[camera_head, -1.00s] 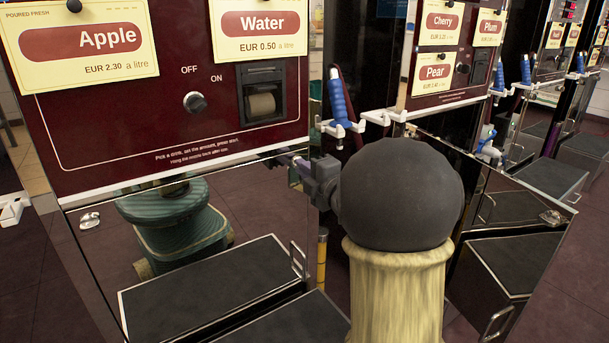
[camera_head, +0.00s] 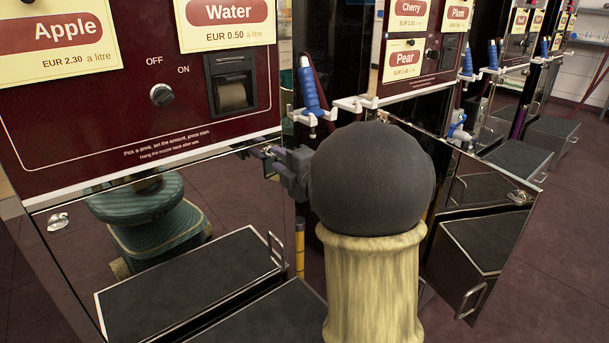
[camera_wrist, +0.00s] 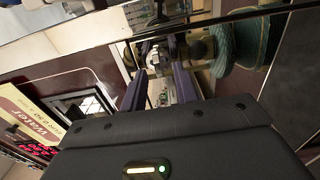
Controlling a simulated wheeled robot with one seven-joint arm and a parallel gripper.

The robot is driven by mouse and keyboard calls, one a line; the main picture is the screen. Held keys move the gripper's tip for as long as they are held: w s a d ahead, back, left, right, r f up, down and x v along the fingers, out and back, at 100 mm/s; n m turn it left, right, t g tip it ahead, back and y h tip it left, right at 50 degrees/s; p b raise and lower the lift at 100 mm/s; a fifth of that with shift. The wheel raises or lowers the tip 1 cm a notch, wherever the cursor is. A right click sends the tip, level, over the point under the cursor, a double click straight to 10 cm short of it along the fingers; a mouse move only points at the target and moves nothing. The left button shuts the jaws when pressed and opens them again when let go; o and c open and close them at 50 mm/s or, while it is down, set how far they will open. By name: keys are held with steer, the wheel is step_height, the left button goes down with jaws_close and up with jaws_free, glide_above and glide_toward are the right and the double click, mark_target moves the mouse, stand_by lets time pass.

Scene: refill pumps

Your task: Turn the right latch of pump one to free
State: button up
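Pump one (camera_head: 110,130) is the dark red pump with Apple and Water signs and a mirrored lower panel (camera_head: 235,195). A silver oval latch (camera_head: 59,221) shows at the panel's upper left. My gripper (camera_head: 262,152) is at that corner, just below the red front. In the wrist view its two purple fingers (camera_wrist: 160,85) stand apart, pointing at the mirrored panel, with reflections between them. I see nothing held, and cannot tell whether the fingers touch the panel.
A black-topped step (camera_head: 245,318) stands before the panel. A blue-handled nozzle (camera_head: 310,92) hangs in a white holder just right of pump one. To the right, a tilted mirrored panel (camera_head: 490,215) stands below the Cherry, Plum and Pear pump. Open floor lies at far right.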

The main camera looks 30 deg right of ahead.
steer(key=s+d+p, duration=0.3)
steer(key=s+p, duration=0.1)
steer(key=s, duration=1.2)
steer(key=w+a+f+m+g+h+p, duration=0.25)
steer(key=a+m+g+h+p, duration=0.2)
steer(key=m+g+p, duration=0.6)
steer(key=s+a+f+m+g+y+p, duration=0.15)
steer(key=s+a+m+g+p, duration=0.3)
steer(key=s+a+m, duration=0.6)
steer(key=w+p+v, duration=0.2)
steer(key=p+v, duration=1)
steer(key=w+r+p+v, duration=0.1)
steer(key=w+p+v, duration=0.2)
steer(key=p+v, duration=0.9)
steer(key=w+a+r+p+v, duration=0.1)
steer(key=w+p+v, duration=0.2)
steer(key=p+v, duration=0.9)
steer(key=shift+s+a+n+p, duration=0.2)
steer(key=shift+s+n+p, duration=0.05)
steer(key=shift+n+p, duration=0.05)
